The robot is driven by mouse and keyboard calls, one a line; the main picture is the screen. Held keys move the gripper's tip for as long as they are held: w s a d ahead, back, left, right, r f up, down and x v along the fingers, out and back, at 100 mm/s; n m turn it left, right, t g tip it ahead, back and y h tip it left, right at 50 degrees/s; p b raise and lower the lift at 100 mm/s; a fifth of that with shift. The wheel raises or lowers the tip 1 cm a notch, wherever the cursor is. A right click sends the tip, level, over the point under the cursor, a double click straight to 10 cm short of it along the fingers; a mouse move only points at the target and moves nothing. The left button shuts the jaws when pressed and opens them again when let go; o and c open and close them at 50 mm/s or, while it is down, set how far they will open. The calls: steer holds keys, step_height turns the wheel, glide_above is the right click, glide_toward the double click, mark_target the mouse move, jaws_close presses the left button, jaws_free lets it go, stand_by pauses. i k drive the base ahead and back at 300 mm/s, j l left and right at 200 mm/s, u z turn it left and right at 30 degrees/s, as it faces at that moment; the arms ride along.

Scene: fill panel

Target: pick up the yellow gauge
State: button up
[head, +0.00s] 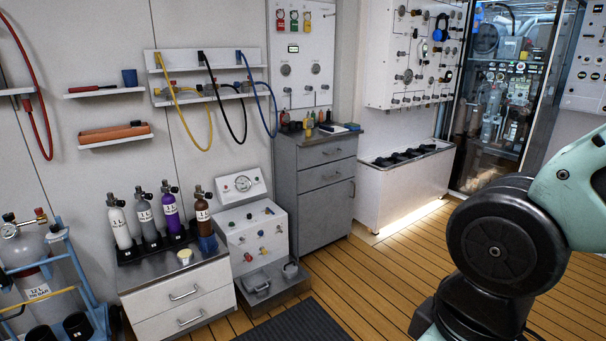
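I cannot single out the yellow gauge with certainty. A small yellow-topped item (307,15) hangs at the right of a row with a red one (281,19) and a green one (294,16) on the white wall panel (318,60). A small pale-yellow round item (185,256) sits on the low drawer unit. Small yellow items (310,119) also stand on the grey cabinet; they are too small to identify. My arm shows at the right, but my gripper is out of view, so its state is hidden.
The low drawer unit (180,292) bears several small cylinders (172,210) and a blue cup (207,242). The grey cabinet (325,195) stands behind a sloped test console (258,235). A cylinder trolley (70,270) is at left.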

mark_target(309, 122)
steer(key=i+u, duration=0.1)
steer(key=i, duration=0.55)
steer(key=i+l+u, duration=0.15)
steer(key=i, duration=0.45)
steer(key=i+l+u, duration=0.1)
steer(key=i, duration=0.55)
steer(key=i+l+u, duration=0.3)
steer(key=i+u, duration=0.15)
steer(key=i+l+u, duration=0.95)
steer(key=l, duration=0.25)
